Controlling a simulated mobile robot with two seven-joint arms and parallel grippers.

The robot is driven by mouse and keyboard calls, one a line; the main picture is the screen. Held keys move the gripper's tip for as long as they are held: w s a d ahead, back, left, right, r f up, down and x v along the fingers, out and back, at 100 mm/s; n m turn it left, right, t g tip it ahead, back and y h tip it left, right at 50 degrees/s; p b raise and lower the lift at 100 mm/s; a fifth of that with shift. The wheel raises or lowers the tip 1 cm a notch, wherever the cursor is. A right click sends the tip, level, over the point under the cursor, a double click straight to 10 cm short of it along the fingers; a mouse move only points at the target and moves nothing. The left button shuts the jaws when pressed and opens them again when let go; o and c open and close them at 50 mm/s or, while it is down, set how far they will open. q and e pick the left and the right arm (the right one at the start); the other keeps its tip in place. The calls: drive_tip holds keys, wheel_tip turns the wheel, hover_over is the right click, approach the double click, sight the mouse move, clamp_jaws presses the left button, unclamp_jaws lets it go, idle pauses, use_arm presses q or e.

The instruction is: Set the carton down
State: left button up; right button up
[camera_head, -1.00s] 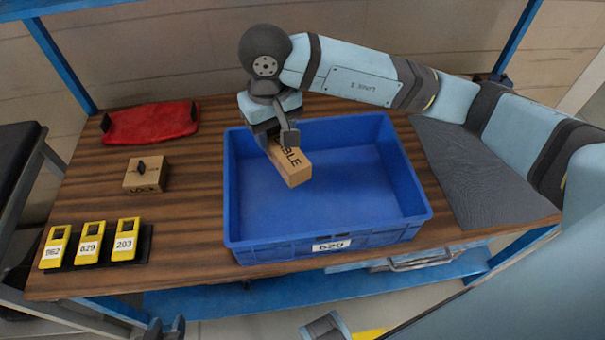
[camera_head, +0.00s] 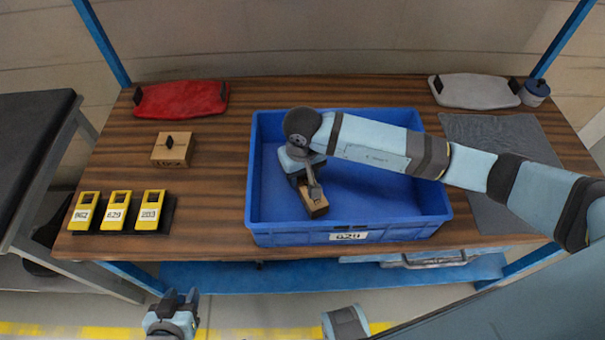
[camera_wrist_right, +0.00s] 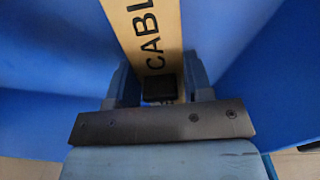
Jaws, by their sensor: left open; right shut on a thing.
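The carton (camera_head: 314,207) is a small tan box, held inside the blue crate (camera_head: 348,226), near the crate's front left part. In the right wrist view the carton (camera_wrist_right: 150,30) shows the letters "CABL" and sits between the fingers. My right gripper (camera_head: 309,186) is shut on the carton from above. Whether the carton touches the crate floor cannot be told. The crate is labelled 829 and otherwise looks empty. My left gripper (camera_head: 178,300) is open and empty, low in the head view, in front of the table and apart from it.
A dark bench (camera_head: 30,140) stands at left.

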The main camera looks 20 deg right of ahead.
drive_tip(key=shift+f, duration=0.6)
drive_tip(key=shift+f, duration=0.15)
drive_tip(key=o, duration=1)
drive_tip(key=shift+o, duration=0.2)
